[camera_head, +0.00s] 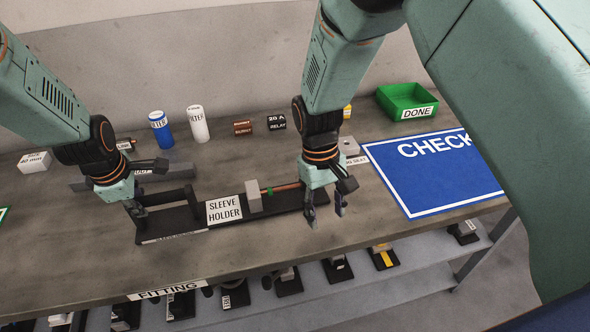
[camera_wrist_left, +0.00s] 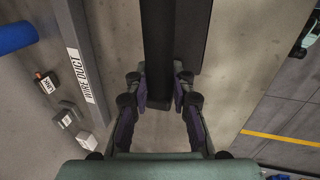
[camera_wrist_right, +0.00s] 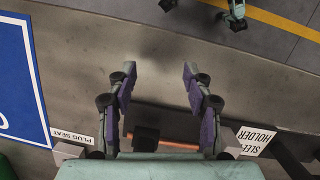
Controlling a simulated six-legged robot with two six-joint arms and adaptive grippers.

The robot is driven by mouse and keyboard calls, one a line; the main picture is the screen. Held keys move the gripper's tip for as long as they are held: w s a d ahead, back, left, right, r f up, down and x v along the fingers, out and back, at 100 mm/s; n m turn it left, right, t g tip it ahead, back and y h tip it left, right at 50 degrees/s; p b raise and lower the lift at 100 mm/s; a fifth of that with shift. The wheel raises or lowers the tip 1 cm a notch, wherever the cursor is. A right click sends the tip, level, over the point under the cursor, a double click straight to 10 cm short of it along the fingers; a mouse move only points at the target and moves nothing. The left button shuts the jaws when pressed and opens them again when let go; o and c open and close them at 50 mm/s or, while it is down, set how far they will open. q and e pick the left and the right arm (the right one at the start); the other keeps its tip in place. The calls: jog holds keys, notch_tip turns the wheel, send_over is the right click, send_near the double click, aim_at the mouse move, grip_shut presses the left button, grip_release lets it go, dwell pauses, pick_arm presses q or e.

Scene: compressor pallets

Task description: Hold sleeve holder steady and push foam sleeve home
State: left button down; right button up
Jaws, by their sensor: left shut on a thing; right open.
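The sleeve holder (camera_head: 224,211) is a long dark base with a white label, lying along the bench's front. My left gripper (camera_head: 141,212) is shut on that bar; the left wrist view shows the bar (camera_wrist_left: 158,45) between the fingers. My right gripper (camera_head: 326,222) is open and empty in front of the holder's right end, partly hiding it. I cannot clearly make out a separate foam sleeve.
A grey wire duct (camera_wrist_left: 85,60) lies behind the holder. Blue (camera_head: 160,130) and white (camera_head: 198,124) cylinders and small labelled parts stand further back. A blue CHECK mat (camera_head: 435,180) and a green DONE bin (camera_head: 407,97) are at the right. A lower shelf holds several parts.

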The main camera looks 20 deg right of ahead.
jog(key=w+r+m+t, duration=0.2)
jog(key=w+r, duration=0.9)
jog(key=r, duration=0.1)
jog(key=shift+y, duration=0.4)
jog(key=f, duration=1.1)
jog(key=shift+w+f, duration=0.15)
jog(key=shift+w, duration=0.05)
jog(key=shift+c, duration=0.3)
grip_shut()
